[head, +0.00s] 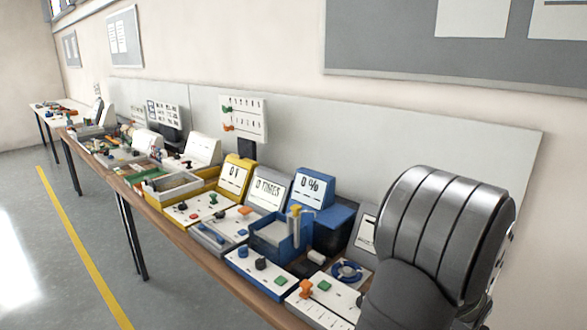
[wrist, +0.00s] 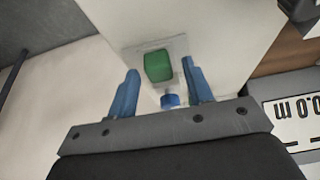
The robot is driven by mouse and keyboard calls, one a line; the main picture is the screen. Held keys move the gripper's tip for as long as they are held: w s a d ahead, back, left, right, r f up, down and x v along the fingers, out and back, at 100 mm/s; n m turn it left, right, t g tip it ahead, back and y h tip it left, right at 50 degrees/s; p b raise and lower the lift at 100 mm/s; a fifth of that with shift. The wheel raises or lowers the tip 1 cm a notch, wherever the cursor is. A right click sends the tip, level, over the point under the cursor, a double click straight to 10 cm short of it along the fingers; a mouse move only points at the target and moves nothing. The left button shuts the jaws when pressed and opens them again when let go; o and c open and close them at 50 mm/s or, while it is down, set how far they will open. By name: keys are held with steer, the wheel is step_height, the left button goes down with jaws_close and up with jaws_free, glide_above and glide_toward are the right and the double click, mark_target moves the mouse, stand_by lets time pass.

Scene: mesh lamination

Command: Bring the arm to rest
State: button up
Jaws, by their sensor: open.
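My gripper (wrist: 160,69) shows in the wrist view with its two blue fingers apart and nothing held between them. A green button (wrist: 158,67) on a white panel (wrist: 225,25) appears between the fingertips, with a small blue knob (wrist: 171,100) below it. I cannot tell how far the fingers are from the panel. In the head view, my dark grey arm (head: 430,230) fills the right side and hides part of the bench. My gripper does not show there.
A long bench (head: 205,262) carries several consoles, including a yellow one (head: 195,210) and a blue one (head: 262,275). A blue box (head: 292,250) stands behind. The floor (head: 45,250) is clear.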

steer(key=shift+r, duration=0.15)
steer(key=v, duration=1.2)
steer(key=x, duration=1.2)
steer(key=shift+f, duration=0.4)
step_height(320, 180, up, 5)
steer(key=shift+s+d, duration=0.1)
steer(key=shift+s, duration=0.05)
steer(key=s+d+r, duration=0.2)
steer(key=s+r, duration=0.4)
steer(key=s, duration=0.5)
steer(key=w+a+f, duration=0.2)
steer(key=w, duration=0.4)
steer(key=w+a+f, duration=0.2)
steer(key=w+a, duration=0.1)
steer(key=w, duration=0.4)
steer(key=w+a+f, duration=0.2)
steer(key=w+f, duration=0.1)
steer(key=w, duration=0.3)
steer(key=shift+w+a, duration=0.15)
steer(key=shift+a, duration=0.25)
steer(key=shift+w+f, duration=0.25)
steer(key=shift+f, duration=0.35)
